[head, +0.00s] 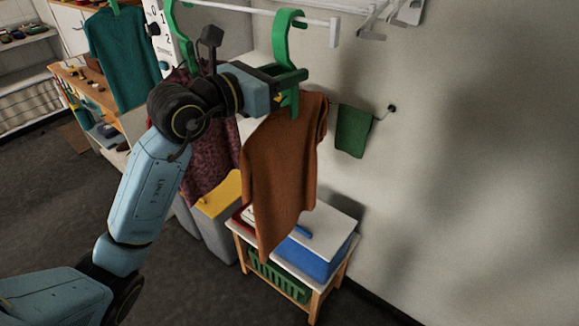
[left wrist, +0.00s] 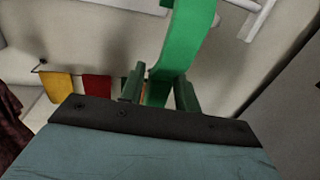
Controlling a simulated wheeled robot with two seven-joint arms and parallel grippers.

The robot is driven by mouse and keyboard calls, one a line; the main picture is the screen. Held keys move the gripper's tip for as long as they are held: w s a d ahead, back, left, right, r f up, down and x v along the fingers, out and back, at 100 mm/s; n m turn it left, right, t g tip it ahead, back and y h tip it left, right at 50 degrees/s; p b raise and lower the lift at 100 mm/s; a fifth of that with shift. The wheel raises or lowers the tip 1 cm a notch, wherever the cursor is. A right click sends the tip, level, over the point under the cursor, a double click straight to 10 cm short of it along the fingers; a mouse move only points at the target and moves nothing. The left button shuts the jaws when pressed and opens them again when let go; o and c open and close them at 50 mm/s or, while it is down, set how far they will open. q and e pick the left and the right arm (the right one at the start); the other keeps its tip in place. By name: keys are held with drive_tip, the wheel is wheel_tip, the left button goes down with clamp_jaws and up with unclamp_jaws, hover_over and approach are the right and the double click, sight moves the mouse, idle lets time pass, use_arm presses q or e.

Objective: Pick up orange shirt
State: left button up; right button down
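The orange shirt (head: 284,165) hangs on a green hanger (head: 281,45), whose hook is at the white rail (head: 262,12) in the head view. My left gripper (head: 291,80) is at the hanger's neck, just above the shirt's collar. In the left wrist view the green hanger (left wrist: 181,40) passes between the two fingers of my left gripper (left wrist: 159,92). Whether the fingers press on it I cannot tell. The shirt's body is almost wholly hidden in that view. My right gripper is not in view.
A maroon patterned garment (head: 208,160) and a teal shirt (head: 122,55) hang to the left. A green cloth (head: 352,131) hangs on the wall to the right. Below stands a small wooden stand with a blue box (head: 312,260) and a green basket (head: 278,280). A yellow-lidded bin (head: 222,192) is beside it.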

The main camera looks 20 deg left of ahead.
use_arm(q)
drive_tip(key=shift+x, duration=1.5)
drive_tip(key=shift+s, duration=0.1)
drive_tip(key=shift+c, duration=0.4)
clamp_jaws()
